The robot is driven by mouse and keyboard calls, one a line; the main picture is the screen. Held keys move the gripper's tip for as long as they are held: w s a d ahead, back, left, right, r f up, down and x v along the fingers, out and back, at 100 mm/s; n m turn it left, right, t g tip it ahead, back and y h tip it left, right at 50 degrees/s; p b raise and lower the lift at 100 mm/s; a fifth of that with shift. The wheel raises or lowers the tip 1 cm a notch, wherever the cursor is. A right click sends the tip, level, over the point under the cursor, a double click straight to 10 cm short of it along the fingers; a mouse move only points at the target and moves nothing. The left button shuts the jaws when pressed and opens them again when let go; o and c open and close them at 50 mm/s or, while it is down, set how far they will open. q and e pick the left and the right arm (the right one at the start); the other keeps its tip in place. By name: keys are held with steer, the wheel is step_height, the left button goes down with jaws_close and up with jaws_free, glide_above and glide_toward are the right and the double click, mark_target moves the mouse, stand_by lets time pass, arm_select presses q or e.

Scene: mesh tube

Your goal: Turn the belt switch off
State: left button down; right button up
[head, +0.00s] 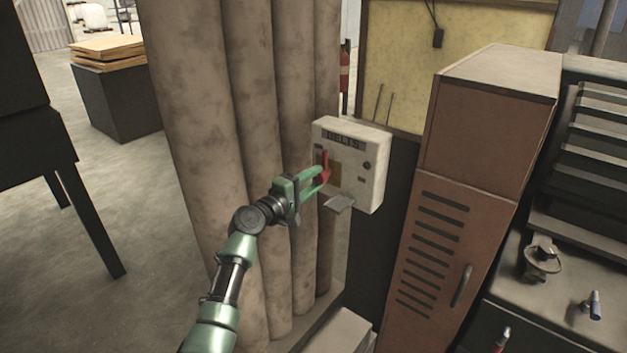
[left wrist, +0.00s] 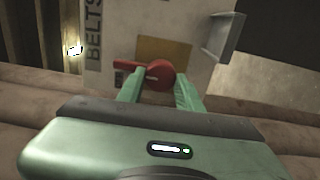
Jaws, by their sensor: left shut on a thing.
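The belt switch box (head: 371,175) is a pale control box with a dark label strip at its top, mounted beside tall brown columns. Its red switch handle (head: 325,166) sits on the left part of the front, next to a yellow-brown plate. In the left wrist view the box reads "BELTS" and the red handle (left wrist: 160,74) has a round hub with a lever pointing left. My left gripper (head: 321,176) is at the box front, its green fingers shut on the red handle. The fingertips hide part of the handle. My right gripper is not in view.
A tall brown locker (head: 441,230) stands right of the box. A small grey ledge (head: 339,203) juts out at the box's lower edge. The brown columns (head: 200,120) stand close to my left arm. Open floor (head: 60,290) lies at the left.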

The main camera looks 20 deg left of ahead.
arm_select(q)
steer(key=c, duration=0.9)
jaws_free()
steer(key=shift+c, duration=0.2)
steer(key=shift+a, duration=0.1)
steer(key=v, duration=0.7)
steer(key=shift+s+b, duration=0.35)
steer(key=shift+a, duration=0.1)
